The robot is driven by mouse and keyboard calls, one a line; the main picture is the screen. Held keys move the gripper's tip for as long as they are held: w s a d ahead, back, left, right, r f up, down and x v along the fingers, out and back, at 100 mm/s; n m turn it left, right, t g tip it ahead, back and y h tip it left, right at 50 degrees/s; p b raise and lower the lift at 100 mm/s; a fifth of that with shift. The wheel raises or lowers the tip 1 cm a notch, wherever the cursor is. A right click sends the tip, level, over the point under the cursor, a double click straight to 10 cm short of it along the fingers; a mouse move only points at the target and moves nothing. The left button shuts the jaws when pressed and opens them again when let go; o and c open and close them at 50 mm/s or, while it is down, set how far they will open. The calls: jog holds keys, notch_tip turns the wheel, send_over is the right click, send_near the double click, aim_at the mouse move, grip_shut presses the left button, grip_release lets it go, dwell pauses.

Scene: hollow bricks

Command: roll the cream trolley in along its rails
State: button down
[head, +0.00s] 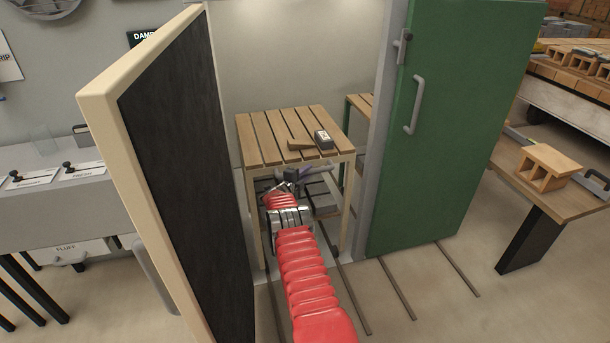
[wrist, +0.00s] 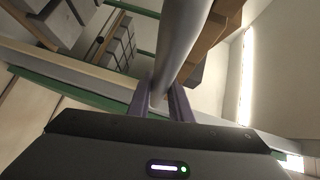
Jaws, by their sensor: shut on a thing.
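The cream trolley (head: 351,195) has a slatted wooden top and stands upright in the opening between two doors. Rails (head: 352,290) run along the floor from beneath it toward me. My red-sleeved arm reaches to its near side, below the top. My gripper (head: 290,176) is partly hidden there by my own wrist. In the wrist view, its purple fingers (wrist: 162,103) are shut on a grey round bar (wrist: 182,42), which appears to be the trolley's handle. How the bar joins the trolley is not clear.
A cream-edged door with a dark face (head: 180,150) stands open at left. A green door (head: 440,120) is at right, with more rails (head: 397,290) before it. A bench with a hollow brick (head: 548,165) stands far right.

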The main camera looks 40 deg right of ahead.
jog(key=shift+w+a+f, duration=0.15)
jog(key=shift+a+f, duration=0.15)
jog(key=shift+f, duration=0.1)
jog(key=c, duration=1.8)
grip_release()
jog(key=shift+o, duration=0.9)
jog(key=shift+d+r, duration=0.2)
jog(key=shift+a+r, duration=0.1)
jog(key=v, duration=1.3)
jog(key=shift+a, duration=0.35)
jog(key=shift+c, duration=0.3)
